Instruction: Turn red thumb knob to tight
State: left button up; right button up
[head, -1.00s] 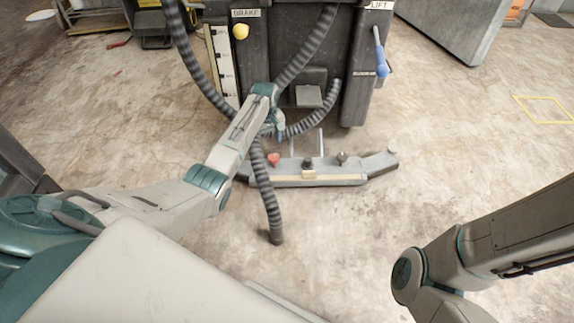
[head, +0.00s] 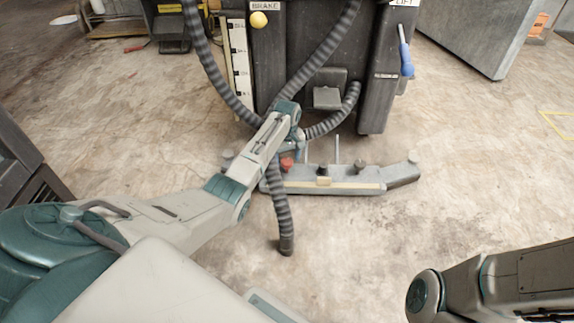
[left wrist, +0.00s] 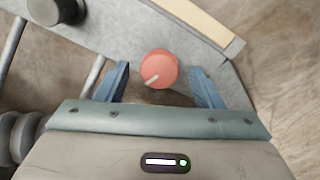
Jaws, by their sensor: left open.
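The red thumb knob (head: 286,163) sits on the left part of a grey bar assembly (head: 400,174) low over the floor. In the left wrist view the red knob (left wrist: 161,64) is round, with a pale pointer line towards the lower left. My left gripper (head: 294,147) is just above the knob in the head view and partly covers that area. In the left wrist view my left gripper (left wrist: 158,70) is open, one blue finger on each side of the knob, with gaps showing. Contact is not visible. My right gripper is out of view.
A dark knob (head: 323,169) and another (head: 360,167) stand on the bar right of the red one. Ribbed hoses (head: 281,210) pass close to my left arm. Front floor is clear.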

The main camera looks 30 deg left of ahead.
pick_arm(q)
jog(key=shift+f, duration=0.4)
